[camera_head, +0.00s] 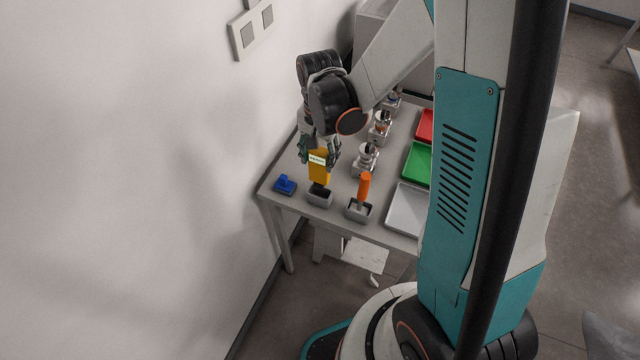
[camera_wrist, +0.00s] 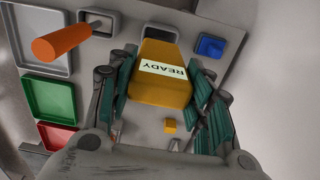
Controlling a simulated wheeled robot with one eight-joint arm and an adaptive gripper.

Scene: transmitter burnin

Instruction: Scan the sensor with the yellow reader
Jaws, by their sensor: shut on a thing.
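The yellow reader (camera_head: 319,172) is upright in my gripper (camera_head: 320,152), with its lower end at or just above a grey holder (camera_head: 319,199). I cannot tell whether its tip is inside. In the wrist view the reader (camera_wrist: 160,88) sits between the teal fingers of my gripper (camera_wrist: 163,88), and its white label reads READY. Several sensor-like units with round metal tops stand in a row on the table, the nearest one (camera_head: 367,158) to the right of the reader. I cannot tell which is the sensor to scan.
An orange-handled tool (camera_head: 364,187) stands in a second grey holder (camera_head: 358,212). A blue block-like item (camera_head: 285,185) lies left of the reader. Red (camera_head: 425,124), green (camera_head: 417,164) and grey (camera_head: 406,207) trays line the table's right side. A wall (camera_head: 150,150) runs close along the left.

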